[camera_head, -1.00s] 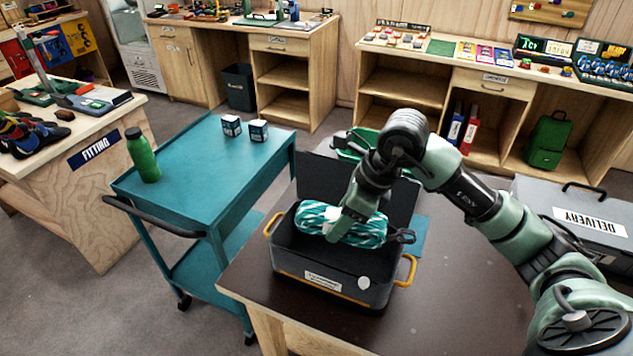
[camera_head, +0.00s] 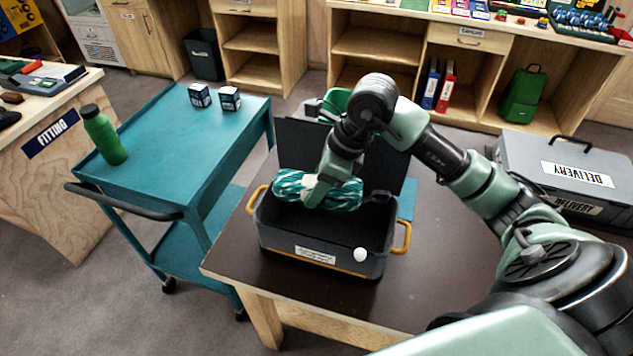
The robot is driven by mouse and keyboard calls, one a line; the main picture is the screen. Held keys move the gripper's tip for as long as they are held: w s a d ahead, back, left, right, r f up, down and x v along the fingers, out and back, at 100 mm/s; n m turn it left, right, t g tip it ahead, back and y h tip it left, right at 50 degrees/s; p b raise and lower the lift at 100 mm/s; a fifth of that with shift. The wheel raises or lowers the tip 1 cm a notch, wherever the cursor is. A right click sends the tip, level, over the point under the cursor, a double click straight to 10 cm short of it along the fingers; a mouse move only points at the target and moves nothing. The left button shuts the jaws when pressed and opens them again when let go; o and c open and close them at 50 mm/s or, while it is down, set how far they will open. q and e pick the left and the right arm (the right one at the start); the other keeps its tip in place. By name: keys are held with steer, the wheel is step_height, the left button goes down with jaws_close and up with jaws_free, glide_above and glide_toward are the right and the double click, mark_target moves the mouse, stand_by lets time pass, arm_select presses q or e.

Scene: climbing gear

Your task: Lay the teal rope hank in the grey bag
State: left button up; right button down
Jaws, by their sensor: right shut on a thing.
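The teal and white rope hank (camera_head: 342,194) is in the grip of my right gripper (camera_head: 315,196), which is shut on it. The hank lies level across the back part of the grey bag's opening. The grey bag (camera_head: 320,267) stands open on the brown table, with yellow handles at both ends, a white label in front and its dark lid raised behind. I cannot tell whether the hank touches the bag. The bag's inside looks dark and empty in front of the hank. My left gripper is not in view.
A teal cart (camera_head: 165,150) with a green bottle (camera_head: 104,136) and two small boxes stands left of the table. A grey delivery case (camera_head: 540,160) is at the right. The brown table (camera_head: 450,265) is clear right of the bag. A green item shows behind the lid.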

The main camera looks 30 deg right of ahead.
steer(key=shift+f, duration=0.1)
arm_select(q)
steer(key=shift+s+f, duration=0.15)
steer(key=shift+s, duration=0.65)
arm_select(e)
steer(key=c, duration=0.6)
jaws_free()
steer(key=shift+c, duration=0.2)
steer(key=b+v, duration=0.1)
steer(key=v, duration=0.6)
steer(key=shift+s+d+r, duration=0.15)
steer(key=shift+r, duration=0.2)
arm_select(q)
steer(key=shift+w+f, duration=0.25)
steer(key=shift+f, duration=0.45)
